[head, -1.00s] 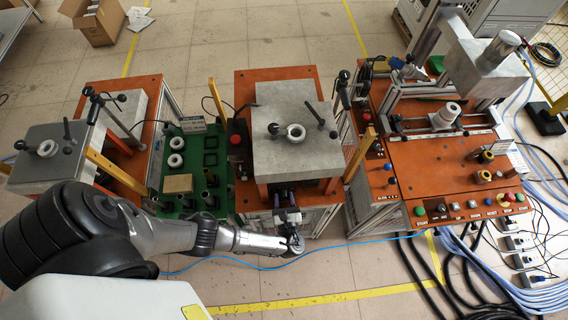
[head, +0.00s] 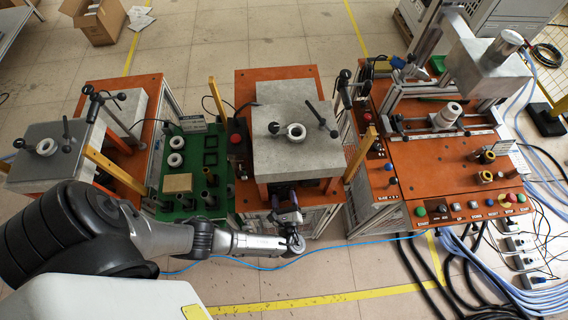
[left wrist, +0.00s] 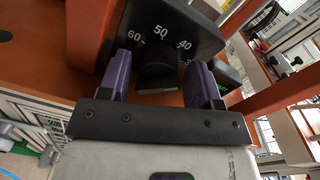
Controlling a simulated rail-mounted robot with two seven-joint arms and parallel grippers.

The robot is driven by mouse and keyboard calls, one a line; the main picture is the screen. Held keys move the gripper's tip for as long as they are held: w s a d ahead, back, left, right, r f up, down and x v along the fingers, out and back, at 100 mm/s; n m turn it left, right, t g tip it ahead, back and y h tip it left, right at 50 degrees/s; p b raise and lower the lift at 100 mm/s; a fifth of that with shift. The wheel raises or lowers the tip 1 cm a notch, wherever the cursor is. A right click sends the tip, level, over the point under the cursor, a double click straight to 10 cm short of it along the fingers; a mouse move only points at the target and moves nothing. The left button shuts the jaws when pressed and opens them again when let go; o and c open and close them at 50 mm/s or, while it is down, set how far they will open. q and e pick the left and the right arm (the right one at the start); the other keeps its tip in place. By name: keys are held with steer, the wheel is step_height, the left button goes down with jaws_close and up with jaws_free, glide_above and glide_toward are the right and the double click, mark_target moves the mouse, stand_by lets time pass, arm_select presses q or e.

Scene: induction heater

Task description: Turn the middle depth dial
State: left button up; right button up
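In the left wrist view a black dial knob (left wrist: 158,75) sits below a dark scale plate (left wrist: 190,25) with white numbers 60, 50 and 40. My left gripper (left wrist: 160,82) has its two purple-padded fingers on either side of the knob. The fingers are apart, and I cannot tell whether either one touches the knob. In the head view the left gripper (head: 286,204) is at the front of the middle station, below its grey block (head: 290,150). The dial cannot be made out there. My right gripper is not in view.
Orange frame legs (left wrist: 92,35) stand close to the dial in the left wrist view. A green board with small parts (head: 160,208) lies left of the middle station. An orange control panel (head: 440,180) stands to the right. A blue cable (head: 345,246) runs across the floor.

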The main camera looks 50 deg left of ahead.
arm_select(q)
steer(key=shift+o, duration=0.6)
steer(key=shift+d, duration=0.1)
steer(key=b+v, duration=0.1)
steer(key=v, duration=1.2)
steer(key=shift+s+d+b, duration=0.25)
steer(key=shift+d+b, duration=0.05)
steer(key=shift+b, duration=0.05)
